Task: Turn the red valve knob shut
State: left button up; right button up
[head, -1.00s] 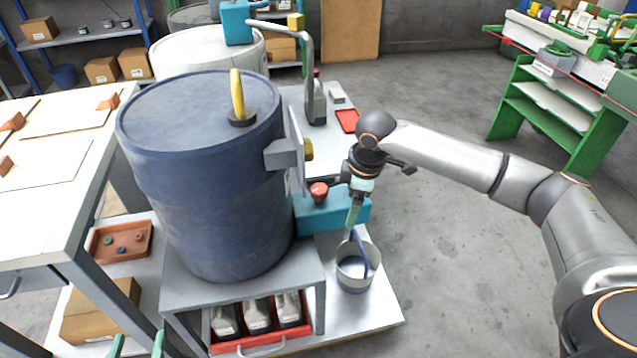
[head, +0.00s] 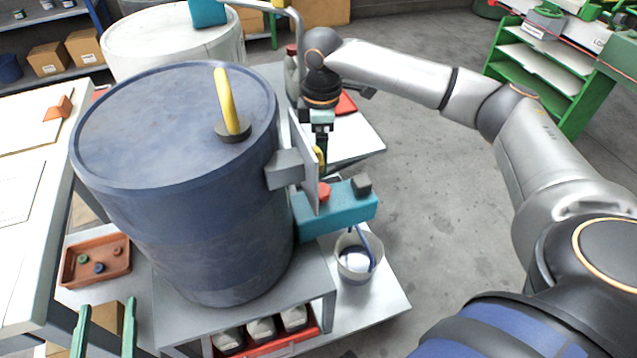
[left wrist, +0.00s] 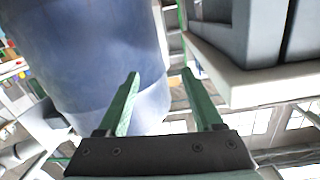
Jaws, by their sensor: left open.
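The red valve knob (head: 323,192) sits on top of the teal block (head: 343,212), partly behind the grey plate beside the blue drum (head: 185,190). My right gripper (head: 320,143) hangs above and behind the knob, apart from it, near a yellow part (head: 320,157) at the plate; its jaw gap is not clear. My left gripper (head: 107,306) shows at the lower left in front of the drum stand, far from the knob. In the left wrist view its green fingers (left wrist: 160,73) are spread and empty, with the drum (left wrist: 90,50) behind them.
A grey bucket (head: 356,262) with a blue handle stands below the teal block. A yellow handle (head: 230,105) rises from the drum lid. A white table (head: 25,250) and a brown tray (head: 72,274) are on the left. The floor at right is open.

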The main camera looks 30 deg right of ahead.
jog(key=b, duration=0.2)
send_over(320, 190)
notch_tip(320, 190, down, 6)
jog(key=shift+d+f, duration=0.1)
notch_tip(320, 190, down, 4)
jog(key=shift+f+b, duration=0.15)
jog(key=shift+b, duration=0.6)
jog(key=shift+f, duration=0.15)
pick_arm(q)
jog(key=s+d+r+m+t+h, duration=0.1)
jog(key=s+r+m+t+h, duration=0.1)
jog(key=r, duration=0.7)
jog(key=s+r+m+t+h, duration=0.3)
jog(key=r+m+h, duration=0.3)
jog(key=r+h, duration=0.2)
notch_tip(320, 190, up, 2)
jog(key=shift+s+d+r, duration=0.25)
jog(key=shift+s+d, duration=0.1)
jog(key=shift+s, duration=0.5)
pick_arm(e)
jog(key=c, duration=1.3)
jog(key=shift+c, duration=0.3)
